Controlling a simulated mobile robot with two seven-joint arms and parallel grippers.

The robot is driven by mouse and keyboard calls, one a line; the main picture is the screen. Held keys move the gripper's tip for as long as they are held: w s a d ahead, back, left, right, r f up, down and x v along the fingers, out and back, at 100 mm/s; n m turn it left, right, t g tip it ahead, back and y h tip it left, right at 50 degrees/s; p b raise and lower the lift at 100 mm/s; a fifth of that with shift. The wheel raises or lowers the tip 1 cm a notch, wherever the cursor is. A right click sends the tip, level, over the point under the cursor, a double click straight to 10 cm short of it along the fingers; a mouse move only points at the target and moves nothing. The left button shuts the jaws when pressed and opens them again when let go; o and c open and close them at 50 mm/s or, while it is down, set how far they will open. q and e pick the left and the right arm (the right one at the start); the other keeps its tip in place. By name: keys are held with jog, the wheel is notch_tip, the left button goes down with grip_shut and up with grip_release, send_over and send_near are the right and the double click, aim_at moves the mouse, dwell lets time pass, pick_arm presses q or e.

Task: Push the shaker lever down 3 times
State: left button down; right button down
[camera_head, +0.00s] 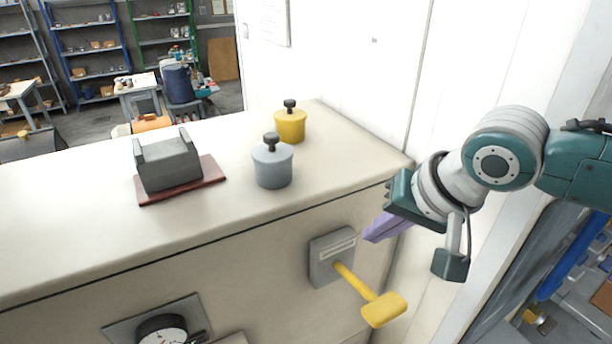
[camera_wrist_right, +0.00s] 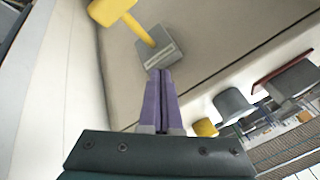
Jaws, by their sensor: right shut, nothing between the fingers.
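The shaker lever (camera_head: 371,297) is yellow with a broad paddle end. It sticks out and slants down to the right from a grey plate (camera_head: 329,258) on the front of the cream cabinet. My right gripper (camera_head: 368,238), with purple fingers, is shut and empty. In the head view it is above the lever and a little right of the grey plate, apart from the lever. The right wrist view shows the closed fingertips (camera_wrist_right: 160,72) near the grey plate (camera_wrist_right: 157,51), with the yellow lever (camera_wrist_right: 124,14) at the top. My left gripper is not in view.
On the cabinet top (camera_head: 90,215) stand a grey pot (camera_head: 273,166), a yellow pot (camera_head: 290,126) and a grey block (camera_head: 168,163) on a red-brown base. A dial (camera_head: 163,331) is on the cabinet front at lower left. A white wall is behind.

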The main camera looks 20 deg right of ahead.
jog(key=b, duration=0.6)
send_over(385, 305)
jog(key=w, duration=0.3)
notch_tip(385, 305, down, 6)
jog(key=shift+s+a+f, duration=0.1)
jog(key=shift+s+f, duration=0.05)
jog(key=shift+f, duration=0.05)
jog(key=shift+s+f+b, duration=0.3)
jog(key=shift+f+b, duration=0.25)
jog(key=shift+f, duration=0.5)
jog(key=shift+s+f, duration=0.2)
jog(key=shift+f, duration=0.2)
jog(key=shift+s+f+b, duration=0.2)
jog(key=shift+f+b, duration=0.1)
jog(key=shift+f, duration=0.35)
jog(key=shift+s+f+b, duration=0.2)
jog(key=shift+f+b, duration=0.1)
jog(key=shift+f, duration=0.4)
jog(key=shift+s+f+b, duration=0.2)
jog(key=shift+f+b, duration=0.1)
jog(key=shift+f, duration=0.35)
dwell(2.2)
